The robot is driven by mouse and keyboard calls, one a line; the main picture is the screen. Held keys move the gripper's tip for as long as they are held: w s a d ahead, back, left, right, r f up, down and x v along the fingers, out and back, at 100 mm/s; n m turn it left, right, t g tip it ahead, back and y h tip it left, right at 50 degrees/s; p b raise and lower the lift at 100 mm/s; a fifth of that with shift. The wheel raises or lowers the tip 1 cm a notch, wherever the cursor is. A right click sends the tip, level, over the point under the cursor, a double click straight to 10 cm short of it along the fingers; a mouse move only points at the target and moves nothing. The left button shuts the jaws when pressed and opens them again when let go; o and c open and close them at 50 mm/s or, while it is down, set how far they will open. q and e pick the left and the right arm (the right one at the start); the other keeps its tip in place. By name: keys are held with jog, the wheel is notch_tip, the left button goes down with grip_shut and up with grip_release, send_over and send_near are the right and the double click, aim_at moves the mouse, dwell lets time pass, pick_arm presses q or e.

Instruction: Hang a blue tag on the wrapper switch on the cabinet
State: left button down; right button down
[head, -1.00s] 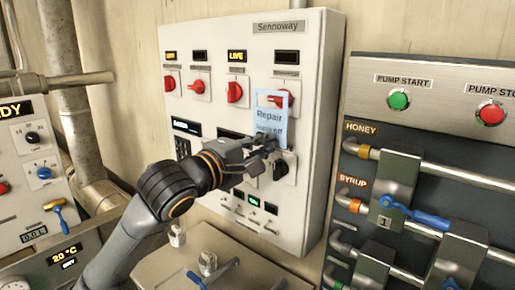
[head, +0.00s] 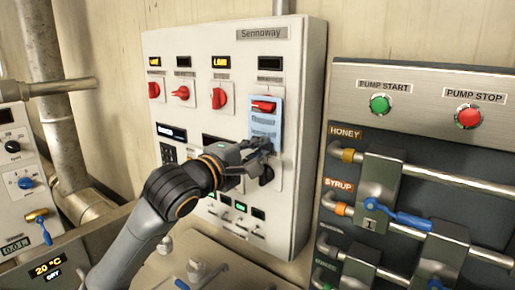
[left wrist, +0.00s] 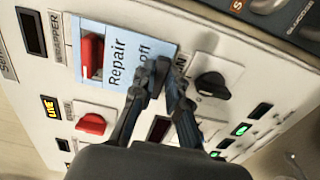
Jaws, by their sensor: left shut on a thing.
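The blue tag (head: 264,126), lettered "Repair" and "off", is upright against the cabinet (head: 300,150) front at its right side. The red handle of the wrapper switch (head: 264,106) shows within the tag's upper part. In the left wrist view, the switch (left wrist: 92,56) shows inside the opening of the tag (left wrist: 118,40), next to a "WRAPPER" label. I cannot tell how deep the handle sits in the opening. My left gripper (head: 266,147) is shut on the tag's lower end; its fingertips (left wrist: 168,68) hide part of the lettering. My right gripper is not in view.
More red switches (head: 181,93) stand in a row left of the tag. A black knob (left wrist: 212,85) lies close beside the fingers. The pump panel (head: 430,84) with pipes and a blue-handled valve (head: 398,215) is to the right of the cabinet.

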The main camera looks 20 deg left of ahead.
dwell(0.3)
pick_arm(q)
jog(key=c, duration=1.3)
grip_release()
jog(key=shift+o, duration=0.2)
